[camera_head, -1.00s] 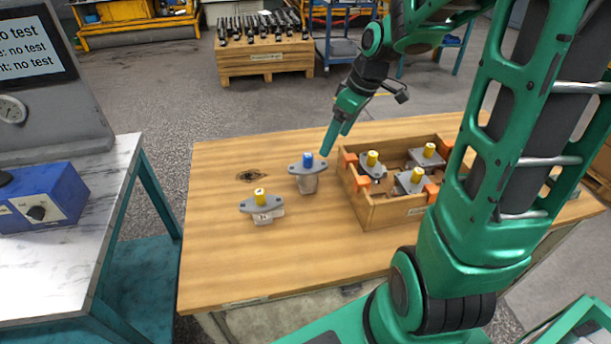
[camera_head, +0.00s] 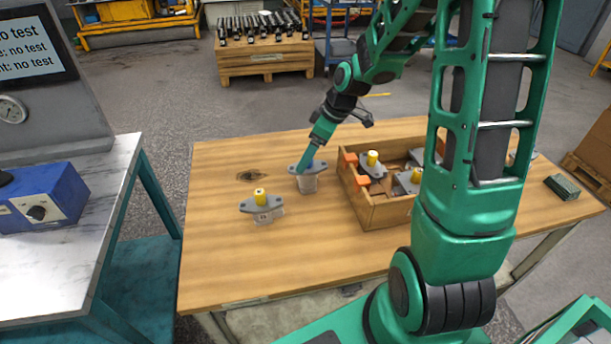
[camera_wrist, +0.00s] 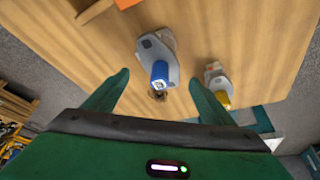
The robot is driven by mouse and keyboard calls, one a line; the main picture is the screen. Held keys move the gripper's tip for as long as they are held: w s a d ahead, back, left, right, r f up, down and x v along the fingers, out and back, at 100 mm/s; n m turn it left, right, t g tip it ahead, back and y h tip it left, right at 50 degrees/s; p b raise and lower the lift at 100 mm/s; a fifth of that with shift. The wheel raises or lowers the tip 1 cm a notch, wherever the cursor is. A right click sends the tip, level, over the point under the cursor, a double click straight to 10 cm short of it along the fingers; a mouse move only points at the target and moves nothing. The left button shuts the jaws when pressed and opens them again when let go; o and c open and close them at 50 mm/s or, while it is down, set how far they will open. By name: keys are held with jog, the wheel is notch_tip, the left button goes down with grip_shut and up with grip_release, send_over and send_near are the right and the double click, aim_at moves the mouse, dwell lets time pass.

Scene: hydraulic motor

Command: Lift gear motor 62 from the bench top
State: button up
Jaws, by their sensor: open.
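Two grey gear motors stand on the wooden bench top (camera_head: 225,285). One motor (camera_head: 308,185) has a blue shaft cap, which shows in the wrist view (camera_wrist: 150,48) and is hidden behind my fingers in the head view. The other motor (camera_head: 262,213) has a yellow cap and stands nearer the front left; it also shows in the wrist view (camera_wrist: 216,80). I cannot read which is number 62. My gripper (camera_head: 302,168) is open at the top of the blue-capped motor. In the wrist view, its fingers (camera_wrist: 158,82) lie either side of the blue cap.
A wooden crate (camera_head: 383,215) with orange corner pieces and several yellow-capped motors stands right of the blue-capped motor. A marble-topped table (camera_head: 85,235) with a blue box (camera_head: 45,197) is at the left. The bench's front left is clear.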

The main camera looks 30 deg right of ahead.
aim_at(307, 169)
jog(key=shift+x, duration=1.4)
jog(key=shift+c, duration=0.3)
grip_shut()
jog(key=shift+r, duration=0.15)
